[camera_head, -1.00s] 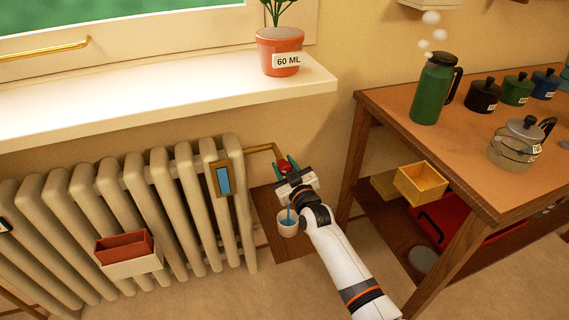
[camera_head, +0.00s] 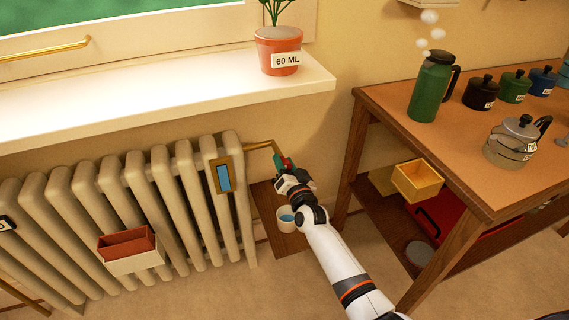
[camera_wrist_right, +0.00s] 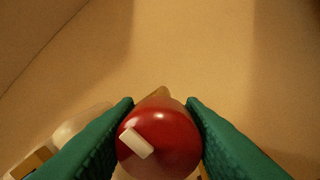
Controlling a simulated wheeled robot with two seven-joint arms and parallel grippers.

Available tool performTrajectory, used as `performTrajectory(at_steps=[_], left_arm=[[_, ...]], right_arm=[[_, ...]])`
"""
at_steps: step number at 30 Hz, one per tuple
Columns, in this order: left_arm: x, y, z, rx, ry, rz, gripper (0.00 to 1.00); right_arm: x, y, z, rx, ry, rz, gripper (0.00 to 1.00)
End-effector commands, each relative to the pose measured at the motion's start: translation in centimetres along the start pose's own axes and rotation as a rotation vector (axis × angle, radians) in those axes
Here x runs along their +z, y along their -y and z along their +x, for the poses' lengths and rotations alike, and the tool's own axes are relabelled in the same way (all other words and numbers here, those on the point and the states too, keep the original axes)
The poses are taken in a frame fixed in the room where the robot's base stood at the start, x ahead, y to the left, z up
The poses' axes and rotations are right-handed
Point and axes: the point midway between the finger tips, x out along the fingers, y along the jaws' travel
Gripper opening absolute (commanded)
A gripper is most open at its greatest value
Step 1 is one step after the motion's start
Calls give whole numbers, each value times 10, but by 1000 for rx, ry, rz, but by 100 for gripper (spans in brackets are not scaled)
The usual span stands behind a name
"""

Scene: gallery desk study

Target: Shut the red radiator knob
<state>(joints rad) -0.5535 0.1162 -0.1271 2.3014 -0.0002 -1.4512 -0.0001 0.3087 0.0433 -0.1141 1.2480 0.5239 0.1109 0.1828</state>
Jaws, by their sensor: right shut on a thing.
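The red radiator knob (camera_wrist_right: 165,138) is round and glossy with a white mark on its face. In the right wrist view it sits between the two green fingers of my right gripper (camera_wrist_right: 160,125), which touch its sides. The white mark lies slanted, down to the right. In the head view my right gripper (camera_head: 284,165) reaches the knob at the end of the brass pipe, just right of the radiator (camera_head: 140,200). There the knob is mostly hidden by the fingers and wrist. My left gripper is not in view.
A blue gauge in a brass frame (camera_head: 223,177) hangs on the radiator's right end. A white cup with blue contents (camera_head: 286,228) stands below my wrist on a brown board. The wooden table (camera_head: 385,98) is close on the right. The windowsill (camera_head: 170,98) is above.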

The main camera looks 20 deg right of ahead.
Motion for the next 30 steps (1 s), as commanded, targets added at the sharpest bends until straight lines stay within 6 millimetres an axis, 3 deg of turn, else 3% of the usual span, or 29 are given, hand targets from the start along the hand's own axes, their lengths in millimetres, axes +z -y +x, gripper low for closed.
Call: performTrajectory(at_steps=[9,27,28,30], left_arm=[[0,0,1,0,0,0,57],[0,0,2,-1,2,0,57],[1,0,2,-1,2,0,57],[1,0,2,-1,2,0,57]], right_arm=[[-2,1,-1,-9,2,137,13],[-2,1,-1,-11,5,172,13],[-2,1,-1,-11,5,172,41],[-2,1,-1,-11,5,172,52]])
